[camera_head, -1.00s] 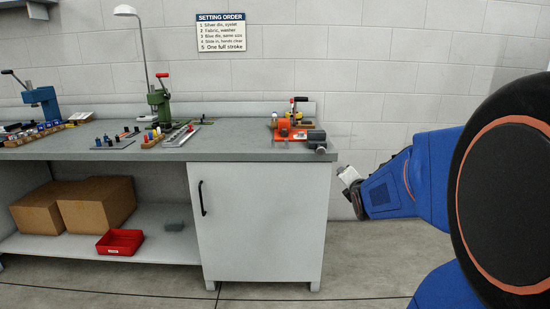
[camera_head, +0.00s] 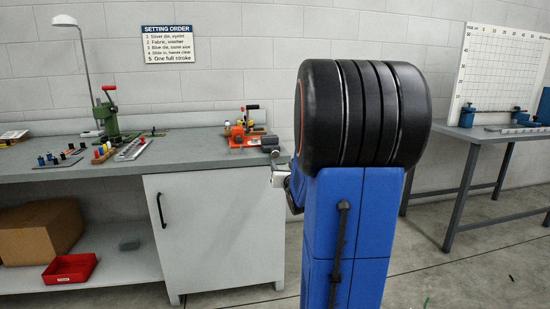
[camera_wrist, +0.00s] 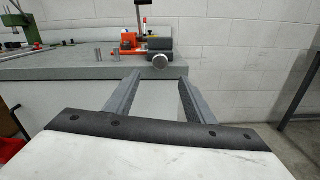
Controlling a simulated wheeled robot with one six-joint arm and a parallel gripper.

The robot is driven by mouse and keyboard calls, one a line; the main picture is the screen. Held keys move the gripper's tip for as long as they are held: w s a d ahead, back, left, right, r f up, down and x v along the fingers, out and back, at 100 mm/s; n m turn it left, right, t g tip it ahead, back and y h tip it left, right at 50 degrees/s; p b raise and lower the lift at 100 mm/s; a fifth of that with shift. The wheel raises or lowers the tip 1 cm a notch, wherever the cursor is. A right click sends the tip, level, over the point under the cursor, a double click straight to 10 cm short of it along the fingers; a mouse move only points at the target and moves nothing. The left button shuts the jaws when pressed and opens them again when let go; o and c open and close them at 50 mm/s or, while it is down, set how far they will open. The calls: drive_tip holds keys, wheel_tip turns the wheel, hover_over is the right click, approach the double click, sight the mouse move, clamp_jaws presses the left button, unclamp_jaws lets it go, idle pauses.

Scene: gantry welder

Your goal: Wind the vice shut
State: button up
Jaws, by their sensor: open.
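A dark grey vice-like block (camera_head: 269,142) sits at the right front corner of the long bench, beside an orange tool. I cannot see a gap between jaws. My gripper (camera_wrist: 160,76) is open and empty, its two fingers pointing toward the bench edge with the round end between and beyond their tips. In the head view only a pale part of my gripper (camera_head: 279,177) shows by the bench corner; my blue arm hides the rest.
The orange tool (camera_head: 238,136) with an upright lever stands just left of the block. A green press (camera_head: 106,112) and several small pegs are further left on the bench (camera_head: 195,160). A second table (camera_head: 480,134) with blue fixtures stands at right. Floor between them is clear.

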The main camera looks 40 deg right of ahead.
sight(276, 155)
drive_tip(key=x, duration=1.2)
drive_tip(key=shift+w, duration=0.2)
drive_tip(key=c, duration=1.1)
